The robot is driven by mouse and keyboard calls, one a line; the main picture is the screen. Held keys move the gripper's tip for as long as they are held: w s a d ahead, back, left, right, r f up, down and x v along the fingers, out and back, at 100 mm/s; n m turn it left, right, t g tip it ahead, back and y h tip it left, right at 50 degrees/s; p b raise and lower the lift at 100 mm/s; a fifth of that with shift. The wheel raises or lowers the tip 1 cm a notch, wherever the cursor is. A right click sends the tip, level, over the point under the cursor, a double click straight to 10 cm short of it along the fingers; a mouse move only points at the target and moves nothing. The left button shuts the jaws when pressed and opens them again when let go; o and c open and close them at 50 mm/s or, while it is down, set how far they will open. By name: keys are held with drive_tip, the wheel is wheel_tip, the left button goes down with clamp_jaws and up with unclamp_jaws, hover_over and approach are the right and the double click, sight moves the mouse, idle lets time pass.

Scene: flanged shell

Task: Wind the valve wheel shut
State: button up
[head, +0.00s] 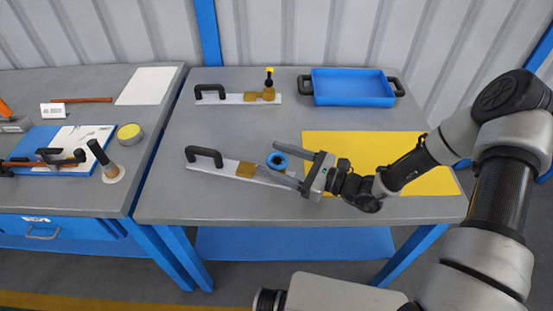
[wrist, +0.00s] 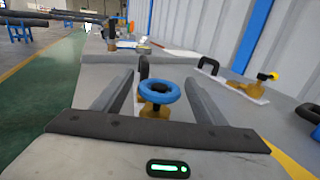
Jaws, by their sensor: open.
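The blue valve wheel (head: 277,161) sits on a brass valve body (head: 245,171) on a light plate (head: 215,165) with a black handle, near the front of the grey table. My gripper (head: 288,166) comes in from the right, open. Its two fingers reach to either side of the wheel in the head view. In the wrist view the wheel (wrist: 158,91) appears between the open fingers, a little ahead of the palm. I cannot tell whether either finger touches it. The brass body (wrist: 153,111) shows partly beneath the wheel.
A second plate with a brass valve (head: 262,95) and a yellow-tipped black lever (head: 269,73) lies behind. A blue tray (head: 352,88) stands at the back right. A yellow mat (head: 420,180) lies under my arm. A side bench (head: 90,88) at left holds tools.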

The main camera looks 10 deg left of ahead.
drive_tip(key=c, duration=1)
drive_tip(key=shift+m+t+p, duration=0.3)
drive_tip(key=shift+m+t, duration=0.1)
drive_tip(key=shift+t, duration=0.2)
drive_tip(key=shift+c, duration=0.2)
drive_tip(key=o, duration=1)
drive_tip(key=shift+o, duration=0.2)
drive_tip(key=shift+d, duration=0.15)
drive_tip(key=v, duration=1.7)
drive_tip(key=shift+s+d+r, duration=0.1)
drive_tip(key=shift+d+r, duration=0.05)
drive_tip(key=shift+r, duration=0.05)
